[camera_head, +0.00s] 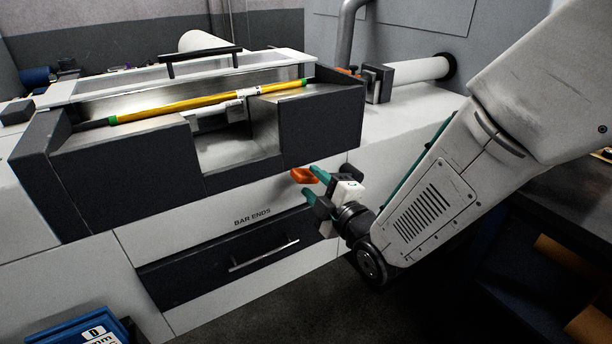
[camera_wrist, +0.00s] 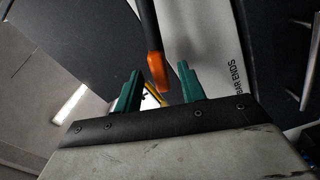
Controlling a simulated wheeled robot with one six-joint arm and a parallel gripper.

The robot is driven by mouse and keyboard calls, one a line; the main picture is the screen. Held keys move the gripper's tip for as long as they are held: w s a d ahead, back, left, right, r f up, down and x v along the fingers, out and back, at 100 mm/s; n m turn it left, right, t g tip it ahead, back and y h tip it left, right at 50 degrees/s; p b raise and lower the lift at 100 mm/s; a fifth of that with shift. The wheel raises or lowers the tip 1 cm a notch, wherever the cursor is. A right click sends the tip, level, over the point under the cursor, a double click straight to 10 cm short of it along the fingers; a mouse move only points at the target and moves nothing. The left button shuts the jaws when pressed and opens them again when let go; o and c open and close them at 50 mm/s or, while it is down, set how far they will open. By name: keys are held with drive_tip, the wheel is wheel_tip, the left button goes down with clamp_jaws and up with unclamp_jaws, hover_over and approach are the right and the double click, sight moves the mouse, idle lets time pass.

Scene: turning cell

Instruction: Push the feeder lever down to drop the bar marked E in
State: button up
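The feeder lever, with an orange grip (camera_head: 304,175), sticks out low on the front of the bar feeder (camera_head: 320,125). In the wrist view its dark shaft and orange end (camera_wrist: 157,72) lie ahead of and between my green fingertips. My gripper (camera_head: 314,184) is beside the orange grip in the head view. Its fingers (camera_wrist: 160,88) are apart with nothing held between them; I cannot tell whether they touch the lever. A yellow bar (camera_head: 190,103) with green ends lies across the feeder's top trough. A white label is on it, but its letter is not readable.
A drawer (camera_head: 225,250) marked BAR ENDS, with a metal handle, is below the feeder. A blue bin (camera_head: 75,332) marked D stands at the lower left. A raised lid with a black handle (camera_head: 200,60) is behind the trough. A dark bench (camera_head: 560,215) is at the right.

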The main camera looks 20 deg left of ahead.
drive_tip(key=shift+x, duration=2)
clamp_jaws()
